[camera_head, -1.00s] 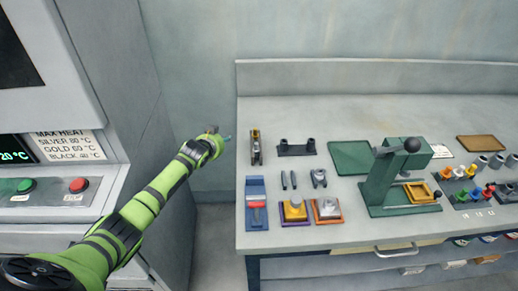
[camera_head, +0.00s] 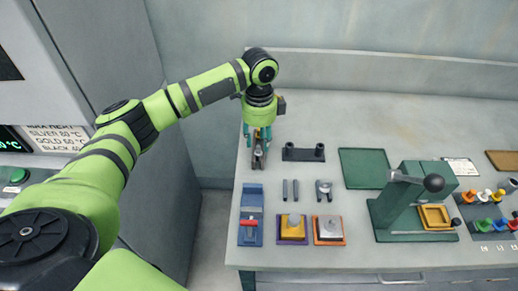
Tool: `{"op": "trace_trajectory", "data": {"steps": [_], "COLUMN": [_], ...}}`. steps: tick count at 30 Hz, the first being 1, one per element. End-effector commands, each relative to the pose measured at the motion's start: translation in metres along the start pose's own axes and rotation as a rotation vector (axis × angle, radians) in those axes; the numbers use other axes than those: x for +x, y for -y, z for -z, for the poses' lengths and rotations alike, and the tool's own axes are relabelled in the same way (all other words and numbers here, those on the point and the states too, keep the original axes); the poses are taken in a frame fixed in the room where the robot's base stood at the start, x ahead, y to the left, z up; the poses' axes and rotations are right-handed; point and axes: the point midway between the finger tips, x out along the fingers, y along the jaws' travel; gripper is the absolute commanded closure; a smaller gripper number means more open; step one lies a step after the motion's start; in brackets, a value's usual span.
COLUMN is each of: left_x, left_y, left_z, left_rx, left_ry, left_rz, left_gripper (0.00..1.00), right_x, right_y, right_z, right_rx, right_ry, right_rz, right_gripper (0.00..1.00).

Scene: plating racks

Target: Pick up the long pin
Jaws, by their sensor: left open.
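Two slim dark grey pins lie side by side on the bench, a left pin (camera_head: 285,190) and a right pin (camera_head: 295,190). They look alike at this size, and I cannot tell which is the longer. My left gripper (camera_head: 257,138) points down at the bench's left end, its teal fingers open. It is above and around a narrow upright metal item (camera_head: 258,157), which it partly hides; I cannot tell whether they touch. The pins are apart from the gripper, nearer the front and to its right. My right gripper is not in view.
A dark two-post holder (camera_head: 303,153) and a green mat (camera_head: 364,168) are right of the gripper. A blue block with a red part (camera_head: 250,217), an orange-based block (camera_head: 328,230) and a green press (camera_head: 408,200) stand nearer the front.

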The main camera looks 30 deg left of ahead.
Motion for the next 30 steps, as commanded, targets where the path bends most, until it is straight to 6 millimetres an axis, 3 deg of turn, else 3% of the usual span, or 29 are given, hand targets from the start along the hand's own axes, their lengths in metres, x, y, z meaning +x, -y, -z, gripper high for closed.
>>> {"op": "trace_trajectory", "data": {"steps": [2,6,14,15,18,30], "left_x": [0.010,0.028,0.034,0.034,0.034,0.033], "left_y": [-0.002,-0.001,0.000,0.000,0.000,0.000], "left_z": [-0.004,-0.003,-0.003,-0.003,-0.003,-0.003], "left_rx": [-0.003,-0.001,-0.001,-0.002,-0.002,-0.002], "left_ry": [0.004,0.002,0.000,0.000,0.000,0.000], "left_rz": [-0.004,-0.002,0.002,0.002,0.002,0.003], "left_gripper": [0.59,0.59,0.59,0.63,1.00,1.00], "right_x": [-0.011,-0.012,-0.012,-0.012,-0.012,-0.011], "right_y": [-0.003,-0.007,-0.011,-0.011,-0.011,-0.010], "right_z": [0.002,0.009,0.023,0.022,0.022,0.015], "right_rx": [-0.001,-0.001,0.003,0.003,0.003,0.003], "right_ry": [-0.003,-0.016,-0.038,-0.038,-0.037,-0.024], "right_rz": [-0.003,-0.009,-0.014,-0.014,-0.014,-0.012], "right_gripper": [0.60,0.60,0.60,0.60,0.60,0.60]}}
